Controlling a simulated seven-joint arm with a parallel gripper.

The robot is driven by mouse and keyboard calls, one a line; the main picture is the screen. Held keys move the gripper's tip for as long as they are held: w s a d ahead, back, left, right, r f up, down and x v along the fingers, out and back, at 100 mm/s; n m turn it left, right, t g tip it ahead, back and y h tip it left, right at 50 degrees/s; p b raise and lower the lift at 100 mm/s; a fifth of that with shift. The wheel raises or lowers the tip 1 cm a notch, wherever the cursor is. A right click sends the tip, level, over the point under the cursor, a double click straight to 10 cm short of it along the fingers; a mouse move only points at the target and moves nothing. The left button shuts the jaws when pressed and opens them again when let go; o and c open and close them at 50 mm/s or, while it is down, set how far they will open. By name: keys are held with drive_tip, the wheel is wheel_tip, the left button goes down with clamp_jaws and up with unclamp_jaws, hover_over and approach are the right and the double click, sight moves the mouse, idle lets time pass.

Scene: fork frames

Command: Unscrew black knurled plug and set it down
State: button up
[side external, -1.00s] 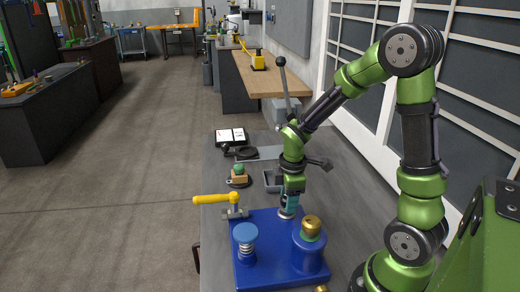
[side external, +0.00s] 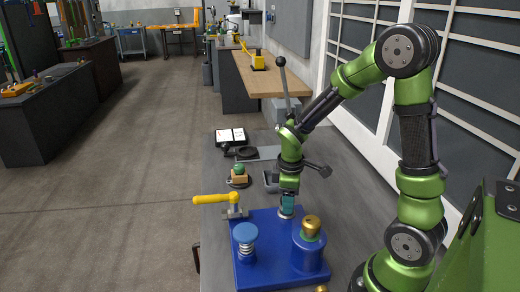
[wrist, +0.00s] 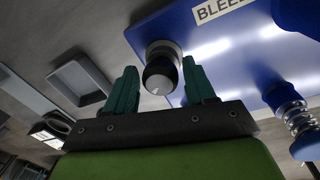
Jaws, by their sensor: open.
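The black knurled plug (wrist: 160,77) shows in the wrist view with a pale top, in a light round collar on the blue fixture (wrist: 232,52). My gripper (wrist: 160,64) is open, with one teal finger on each side of the plug. A gap shows on both sides, and I cannot tell whether the tips reach its full depth. In the side view my gripper (side external: 287,203) points down at the back of the blue fixture (side external: 266,275). It mostly hides the plug there; only the light collar shows below the fingers.
A brass cap (side external: 311,226) on a blue post and a blue spring knob (side external: 245,234) stand on the fixture. A yellow-handled lever (side external: 212,199) is at its left. A shallow grey tray (wrist: 80,80) lies beside the fixture. A green-knobbed block (side external: 239,174) sits further back.

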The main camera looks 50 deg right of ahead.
drive_tip(key=shift+m, duration=0.9)
drive_tip(key=shift+m, duration=0.8)
drive_tip(key=shift+m+g, duration=0.3)
drive_tip(key=shift+m, duration=0.6)
